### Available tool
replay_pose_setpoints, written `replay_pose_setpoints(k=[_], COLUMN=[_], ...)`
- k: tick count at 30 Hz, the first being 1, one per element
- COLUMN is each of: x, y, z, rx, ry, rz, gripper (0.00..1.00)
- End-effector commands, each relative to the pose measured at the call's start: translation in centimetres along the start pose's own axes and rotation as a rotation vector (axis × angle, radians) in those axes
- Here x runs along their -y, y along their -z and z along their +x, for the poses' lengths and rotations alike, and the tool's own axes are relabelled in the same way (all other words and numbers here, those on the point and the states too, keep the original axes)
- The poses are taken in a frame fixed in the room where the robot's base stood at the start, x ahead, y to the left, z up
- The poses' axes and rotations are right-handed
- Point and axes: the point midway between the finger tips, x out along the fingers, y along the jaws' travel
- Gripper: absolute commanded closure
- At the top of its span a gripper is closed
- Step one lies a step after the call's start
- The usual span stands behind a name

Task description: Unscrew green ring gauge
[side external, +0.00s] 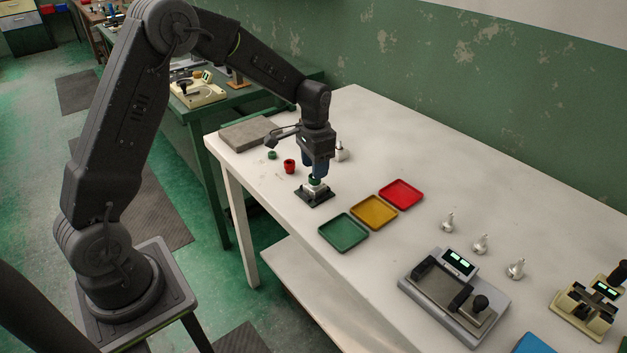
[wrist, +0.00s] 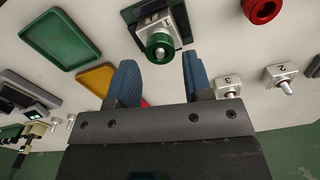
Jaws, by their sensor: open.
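The green ring gauge (side external: 315,181) sits on top of a metal block on a dark square base (side external: 314,196) near the left end of the white table. In the wrist view the green ring (wrist: 158,48) is around a rounded metal post on the labelled block (wrist: 172,22). My gripper (side external: 316,172) points down just over the ring in the side view. In the wrist view my gripper (wrist: 158,70) has its blue fingers apart, one on each side of the ring's line, with nothing held. Contact with the ring cannot be told.
A red ring (side external: 289,166) and a smaller green piece (side external: 272,155) lie left of the base. Green (side external: 343,232), yellow (side external: 374,212) and red (side external: 401,194) trays stand right of it. Numbered metal blocks, 3 (wrist: 228,85) and 2 (wrist: 282,74), stand near my gripper.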

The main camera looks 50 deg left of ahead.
Motion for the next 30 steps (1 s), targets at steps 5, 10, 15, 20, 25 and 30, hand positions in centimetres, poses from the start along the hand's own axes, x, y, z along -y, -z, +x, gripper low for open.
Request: replay_pose_setpoints(k=[5,10,15,20,25,30], x=[0.0,0.0,0.0,0.0,0.0,0.0], y=[0.0,0.0,0.0,0.0,0.0,0.0], z=[0.0,0.0,0.1,0.7,1.6,2.4], rx=[0.000,0.000,0.000,0.002,0.002,0.001], ry=[0.000,0.000,0.000,-0.001,-0.001,-0.001], rz=[0.106,0.108,0.107,0.106,0.106,0.105], gripper=[0.54,0.54,0.54,0.54,0.54,0.54])
